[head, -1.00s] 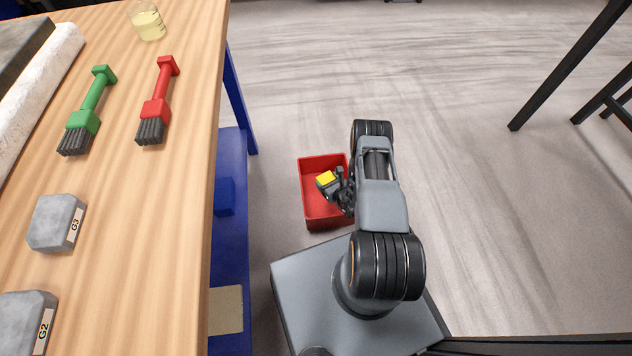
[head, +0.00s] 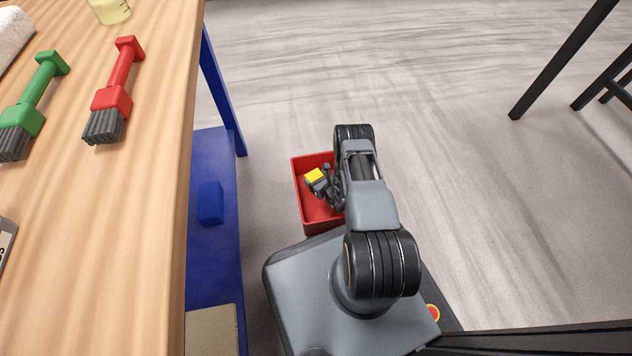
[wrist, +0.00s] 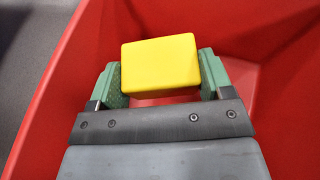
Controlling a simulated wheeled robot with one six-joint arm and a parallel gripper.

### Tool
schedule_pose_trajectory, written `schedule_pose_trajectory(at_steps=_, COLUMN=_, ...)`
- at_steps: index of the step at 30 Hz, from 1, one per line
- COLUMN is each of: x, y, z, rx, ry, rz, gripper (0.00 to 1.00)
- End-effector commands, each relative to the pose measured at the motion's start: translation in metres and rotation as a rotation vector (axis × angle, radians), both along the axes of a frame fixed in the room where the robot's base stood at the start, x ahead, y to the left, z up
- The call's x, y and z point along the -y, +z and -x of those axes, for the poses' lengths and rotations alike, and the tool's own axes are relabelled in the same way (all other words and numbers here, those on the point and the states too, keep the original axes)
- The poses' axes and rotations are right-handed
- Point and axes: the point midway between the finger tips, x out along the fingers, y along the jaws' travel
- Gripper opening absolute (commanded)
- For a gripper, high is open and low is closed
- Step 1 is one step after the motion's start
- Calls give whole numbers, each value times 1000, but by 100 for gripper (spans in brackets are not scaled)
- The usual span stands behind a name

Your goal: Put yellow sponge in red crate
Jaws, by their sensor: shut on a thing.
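The yellow sponge (head: 315,175) is a small block held between the fingers of my gripper (head: 318,184). In the wrist view the yellow sponge (wrist: 160,65) sits between the two green finger pads of my gripper (wrist: 160,80), which is shut on it. The red crate (head: 310,222) stands on the floor beside my base. My gripper and the sponge are over the crate, and the crate's red walls (wrist: 285,70) surround them in the wrist view. I cannot tell how far the sponge is above the crate floor. My arm hides the crate's right side.
A wooden table (head: 100,230) stands at the left, with a green brush (head: 38,90), a red brush (head: 115,90) and a beaker (head: 110,10). Its blue lower shelf (head: 215,260) holds a blue block (head: 210,203). The floor (head: 440,150) at the right is open.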

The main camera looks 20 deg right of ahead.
Motion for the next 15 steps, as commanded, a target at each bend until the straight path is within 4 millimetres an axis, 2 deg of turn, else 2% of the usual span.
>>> schedule_pose_trajectory(at_steps=1, x=-1, y=-7, z=-1, rx=1, ry=2, rz=0, gripper=51)
schedule_pose_trajectory(at_steps=8, x=-1, y=-5, z=-1, rx=1, ry=2, rz=0, gripper=51)
schedule_pose_trajectory(at_steps=15, x=0, y=-10, z=0, rx=0, ry=1, rz=0, gripper=51)
